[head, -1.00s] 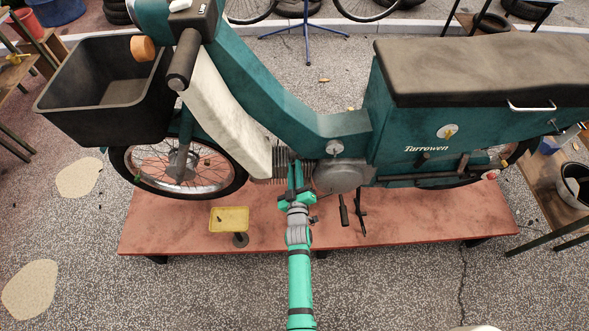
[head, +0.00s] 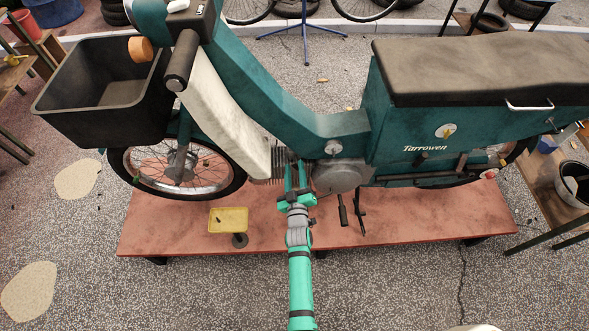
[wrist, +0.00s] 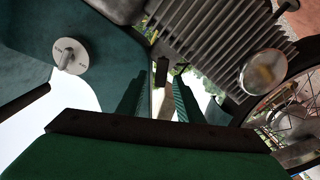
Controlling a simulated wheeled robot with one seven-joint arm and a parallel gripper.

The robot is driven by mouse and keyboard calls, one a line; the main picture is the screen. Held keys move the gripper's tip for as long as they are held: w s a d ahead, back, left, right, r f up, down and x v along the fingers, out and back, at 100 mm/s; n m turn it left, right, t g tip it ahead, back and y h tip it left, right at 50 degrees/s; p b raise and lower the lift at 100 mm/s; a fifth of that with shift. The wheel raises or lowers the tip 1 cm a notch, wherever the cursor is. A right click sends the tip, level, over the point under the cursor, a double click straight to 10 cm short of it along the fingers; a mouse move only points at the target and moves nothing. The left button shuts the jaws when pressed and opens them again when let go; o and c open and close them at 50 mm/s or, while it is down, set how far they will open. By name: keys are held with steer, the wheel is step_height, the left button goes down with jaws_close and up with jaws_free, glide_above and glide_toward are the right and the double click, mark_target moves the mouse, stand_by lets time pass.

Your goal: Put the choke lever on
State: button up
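A moped with a teal body stands on a low red bench. My gripper (head: 296,176) is at its engine, beside the finned cylinder (head: 278,165). In the wrist view my gripper (wrist: 160,98) has its two green fingers apart, with a gap between them. A small dark tab (wrist: 176,70), which may be the choke lever, shows beyond the fingertips, near the cylinder fins. I cannot tell its setting or whether a finger touches it. A round pale disc with a small lever (wrist: 70,55) sits on the teal body, left of the fingers; its marks are too small to read.
The finned cylinder (wrist: 225,40) and a round metal cap (wrist: 265,72) are close to my fingers on the right. The pedal (head: 343,213) hangs right of my arm.

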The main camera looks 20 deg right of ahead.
steer(key=v, duration=1)
steer(key=shift+s, duration=0.2)
steer(key=s+a+r+m+y, duration=0.1)
steer(key=s+a, duration=0.4)
steer(key=s, duration=0.4)
steer(key=s+a+r+y, duration=0.2)
steer(key=s+a, duration=0.3)
steer(key=s, duration=0.3)
steer(key=s+a+r+g+y, duration=0.1)
steer(key=s+a+r, duration=0.2)
steer(key=s+r, duration=0.3)
steer(key=s+a+r+m+g+y, duration=0.1)
steer(key=s+a+r, duration=0.2)
steer(key=s, duration=0.6)
step_height(320, 180, up, 3)
steer(key=shift+a+f+m, duration=0.1)
steer(key=shift+a+m, duration=0.05)
steer(key=shift+m, duration=0.15)
steer(key=shift+s, duration=0.15)
steer(key=shift+c, duration=0.4)
